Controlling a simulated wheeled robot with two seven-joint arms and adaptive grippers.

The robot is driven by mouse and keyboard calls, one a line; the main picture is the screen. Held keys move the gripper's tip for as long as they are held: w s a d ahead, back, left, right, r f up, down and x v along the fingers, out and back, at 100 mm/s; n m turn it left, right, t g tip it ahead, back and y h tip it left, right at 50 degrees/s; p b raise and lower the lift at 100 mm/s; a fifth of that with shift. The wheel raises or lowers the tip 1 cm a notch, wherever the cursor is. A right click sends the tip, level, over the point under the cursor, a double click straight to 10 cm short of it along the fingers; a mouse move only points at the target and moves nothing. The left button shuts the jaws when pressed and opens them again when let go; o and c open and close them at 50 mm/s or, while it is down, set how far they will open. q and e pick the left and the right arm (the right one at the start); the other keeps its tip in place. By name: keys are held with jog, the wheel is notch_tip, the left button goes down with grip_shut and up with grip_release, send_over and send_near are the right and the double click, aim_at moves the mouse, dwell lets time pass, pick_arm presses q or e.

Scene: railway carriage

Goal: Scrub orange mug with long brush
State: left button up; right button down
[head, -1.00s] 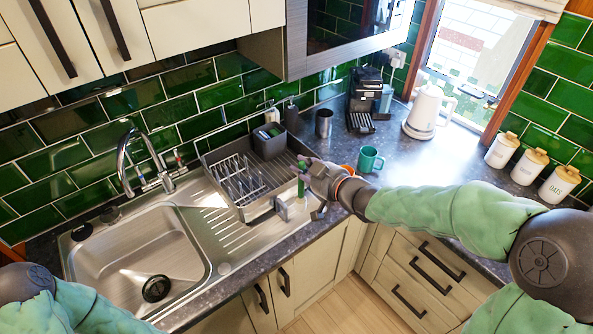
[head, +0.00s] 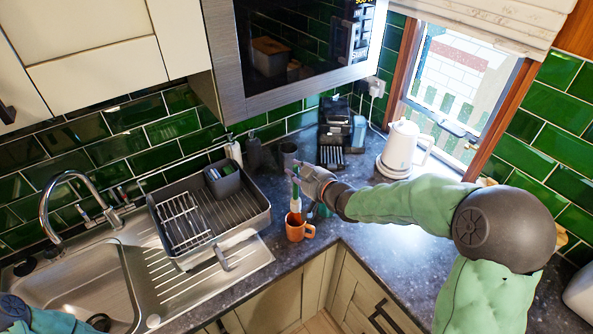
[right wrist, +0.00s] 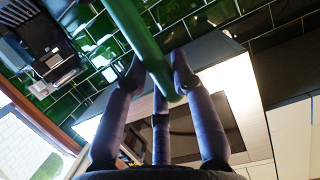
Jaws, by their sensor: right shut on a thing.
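The orange mug (head: 297,228) stands upright on the dark worktop, just right of the draining area, with its handle to the right. My right gripper (head: 299,177) is above it, shut on the long brush (head: 295,203). The brush points down, its pale lower part at the mug's mouth; how deep it reaches inside I cannot tell. In the right wrist view the fingers (right wrist: 158,78) close around the brush's green handle (right wrist: 128,25). My left gripper is out of view; only part of the left arm shows at bottom left.
A teal mug (head: 323,210) stands close behind, partly hidden by my right arm. The dish rack (head: 256,217) and sink (head: 78,285) lie to the left. A white kettle (head: 403,146), coffee machine (head: 333,133) and dark cup (head: 288,156) stand behind. Worktop in front right is clear.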

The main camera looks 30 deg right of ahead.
aim_at(299, 204)
jog(key=shift+f+b, duration=1.3)
jog(key=shift+f, duration=0.65)
notch_tip(299, 204, down, 8)
jog(key=b, duration=0.7)
jog(key=shift+f, duration=0.15)
jog(key=shift+f+b, duration=0.6)
jog(key=shift+b, duration=0.2)
jog(key=shift+a, duration=0.15)
